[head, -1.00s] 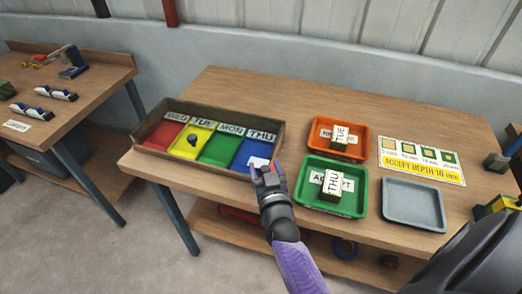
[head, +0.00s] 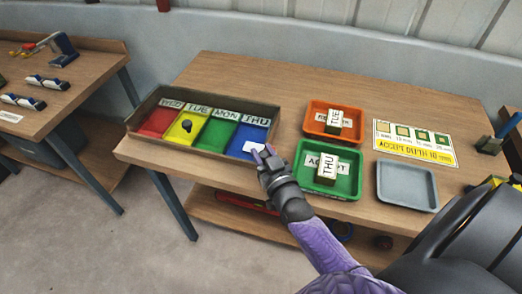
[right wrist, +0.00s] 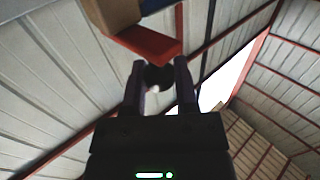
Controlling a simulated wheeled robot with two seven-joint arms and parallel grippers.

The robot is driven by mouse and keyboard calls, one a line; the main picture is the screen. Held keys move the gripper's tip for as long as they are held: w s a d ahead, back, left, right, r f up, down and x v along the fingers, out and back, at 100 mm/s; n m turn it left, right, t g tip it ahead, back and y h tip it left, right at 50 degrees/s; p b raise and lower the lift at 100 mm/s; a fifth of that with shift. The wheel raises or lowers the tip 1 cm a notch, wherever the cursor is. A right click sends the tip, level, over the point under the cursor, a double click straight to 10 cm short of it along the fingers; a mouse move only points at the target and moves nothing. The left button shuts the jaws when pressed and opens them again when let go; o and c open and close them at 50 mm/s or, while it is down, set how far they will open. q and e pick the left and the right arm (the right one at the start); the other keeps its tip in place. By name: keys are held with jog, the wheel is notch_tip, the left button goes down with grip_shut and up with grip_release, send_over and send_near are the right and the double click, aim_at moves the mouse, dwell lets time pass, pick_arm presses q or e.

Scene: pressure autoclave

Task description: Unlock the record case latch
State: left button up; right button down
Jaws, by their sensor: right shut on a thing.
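The record case is most likely the open brown case (head: 138,128) at the left of the workbench, with red, yellow, green and blue sections labelled WED, TUE, MON and THU. A small dark knob (head: 187,125) stands on the yellow section. A white piece (head: 251,147) shows in the blue section. My right gripper (head: 264,157) is at the case's front right corner. In the right wrist view its fingers (right wrist: 159,82) are shut on a dark round part (right wrist: 157,77); I cannot tell whether this is the latch. My left gripper is not in view.
Right of the case are an orange tray (head: 312,122) with a TUE block, a green tray (head: 347,190) with a THU block, an empty grey tray (head: 407,187) and a depth card (head: 415,142). Another bench (head: 95,85) stands at the left.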

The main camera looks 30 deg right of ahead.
jog(key=shift+s+d+n+y, duration=0.2)
jog(key=shift+n+y, duration=0.4)
jog(key=shift+y, duration=0.4)
jog(key=c, duration=0.6)
grip_release()
jog(key=shift+o, duration=1)
jog(key=s+p, duration=0.1)
jog(key=s, duration=0.9)
jog(key=shift+a, duration=0.35)
